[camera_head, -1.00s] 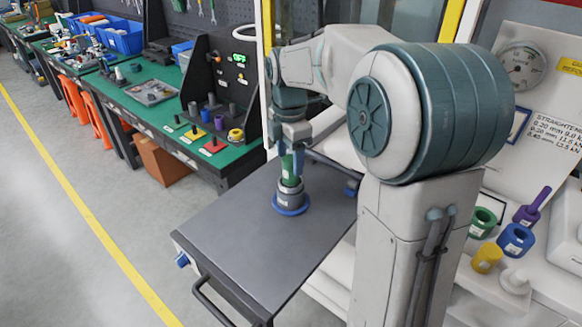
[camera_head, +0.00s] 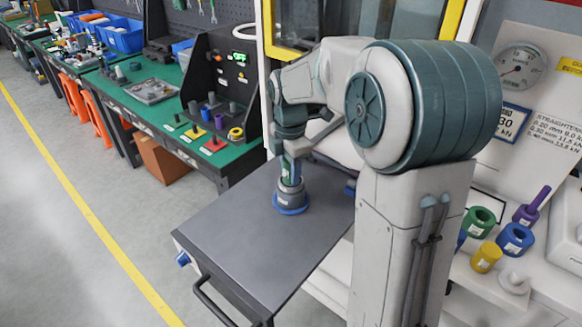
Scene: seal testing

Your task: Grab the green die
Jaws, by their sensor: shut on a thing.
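My gripper (camera_head: 291,172) points down over the grey cart and is shut at the top of a short dark grey round piece (camera_head: 290,196). That piece stands upright on a blue round base (camera_head: 291,209). A green piece was visible between the fingers earlier; the fingers now mostly hide it, and I cannot tell how deep it sits in the grey piece. A separate green ring-shaped die (camera_head: 479,221) stands on the machine's pale ledge at the right, well away from my gripper.
The grey cart top (camera_head: 235,235) is otherwise largely clear. Beside the green ring are a blue ring (camera_head: 515,239), a yellow cylinder (camera_head: 486,257) and a purple handled piece (camera_head: 532,206). A green bench (camera_head: 125,95) with small parts runs along the left.

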